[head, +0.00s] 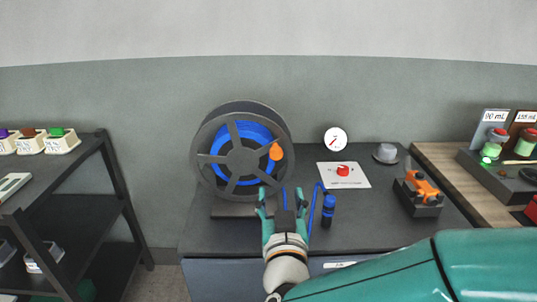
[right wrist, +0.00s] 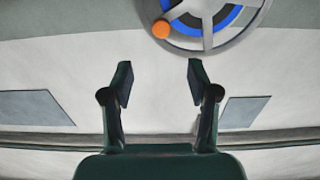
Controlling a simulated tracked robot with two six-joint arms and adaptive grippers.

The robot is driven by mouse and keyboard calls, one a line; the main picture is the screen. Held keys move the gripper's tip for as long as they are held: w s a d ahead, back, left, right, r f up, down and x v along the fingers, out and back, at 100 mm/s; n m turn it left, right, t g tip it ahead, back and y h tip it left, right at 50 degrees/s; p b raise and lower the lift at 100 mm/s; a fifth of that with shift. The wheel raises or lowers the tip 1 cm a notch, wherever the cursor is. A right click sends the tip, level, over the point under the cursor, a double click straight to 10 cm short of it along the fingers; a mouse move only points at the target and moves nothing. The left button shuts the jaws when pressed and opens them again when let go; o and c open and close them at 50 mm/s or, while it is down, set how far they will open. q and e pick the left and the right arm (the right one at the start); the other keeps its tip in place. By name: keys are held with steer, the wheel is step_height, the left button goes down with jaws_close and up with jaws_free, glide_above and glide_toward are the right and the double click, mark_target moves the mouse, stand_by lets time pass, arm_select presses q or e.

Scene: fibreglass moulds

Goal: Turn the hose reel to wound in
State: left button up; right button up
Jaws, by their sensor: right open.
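The hose reel (head: 209,167) stands on the dark bench in the head view, a grey spoked wheel with blue hose (head: 221,172) wound inside. Its orange crank knob (head: 276,152) sits right of the hub, slightly above the middle. In the right wrist view the knob (right wrist: 161,29) and part of the reel's rim (right wrist: 247,31) show at the top. My right gripper (head: 281,194) is open and empty, below the knob and in front of the reel's lower right, apart from the knob. It also shows in the right wrist view (right wrist: 160,73). My left gripper is not in view.
A blue nozzle (head: 328,207) stands right of my right gripper, with blue hose beside it. A dark shelf rack (head: 115,195) stands left.

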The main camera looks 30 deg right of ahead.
mark_target(276, 157)
steer(key=p+x, duration=1.1)
steer(key=x, duration=0.5)
steer(key=shift+w, duration=0.35)
jaws_close()
